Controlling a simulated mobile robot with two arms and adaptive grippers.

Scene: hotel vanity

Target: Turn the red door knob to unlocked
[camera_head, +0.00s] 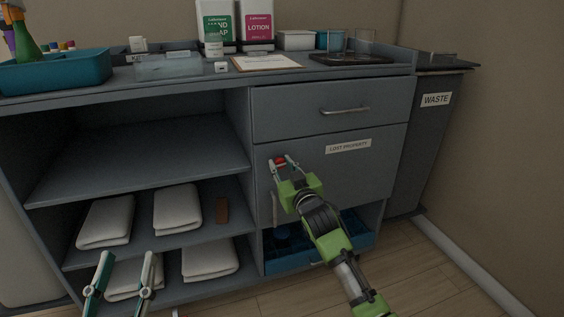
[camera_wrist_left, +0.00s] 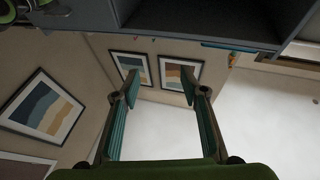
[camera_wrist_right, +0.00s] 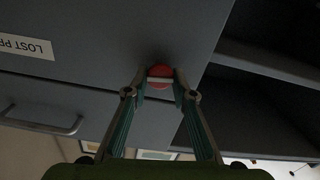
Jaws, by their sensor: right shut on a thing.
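The red door knob (camera_head: 280,160) sits on the front of the grey "LOST PROPERTY" door (camera_head: 360,165), near its upper left corner. In the right wrist view the knob (camera_wrist_right: 160,71) is round and red, with a pale bar across it. My right gripper (camera_head: 283,164) is shut on the knob, its fingertips on either side of it; it also shows in the right wrist view (camera_wrist_right: 160,84). My left gripper (camera_head: 125,258) is open and empty in front of the lower shelves; the left wrist view (camera_wrist_left: 160,85) shows nothing between its fingers.
A drawer with a metal handle (camera_head: 345,110) is above the door. A vertical handle (camera_head: 274,207) is on the door below the knob. Open shelves with folded white towels (camera_head: 177,208) are at left. A waste cabinet (camera_head: 433,130) stands at right.

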